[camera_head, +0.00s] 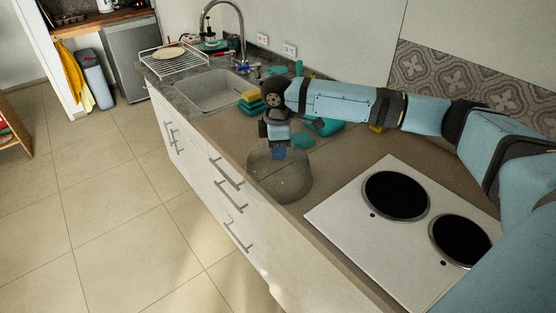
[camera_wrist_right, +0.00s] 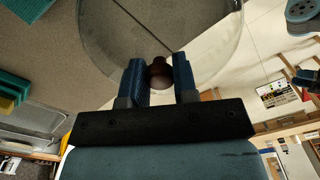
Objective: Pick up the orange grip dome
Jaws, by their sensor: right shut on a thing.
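A clear glass dome (camera_head: 279,181) is at the front edge of the counter, left of the hob, in the head view. In the right wrist view its glass (camera_wrist_right: 105,35) spreads out beyond the fingers, and its knob grip (camera_wrist_right: 160,72) looks dark reddish brown. My right gripper (camera_head: 278,153) is above the dome, pointing down, with its blue fingers on both sides of the knob. It is shut on the knob. I cannot tell whether the dome's rim touches the counter.
A white hob (camera_head: 338,212) with two black plates lies to the right. Yellow and green sponges (camera_head: 251,103) and teal items (camera_head: 325,127) lie behind the gripper. A sink (camera_head: 208,90) and a dish rack (camera_head: 174,60) are farther back. The counter's front edge is close to the dome.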

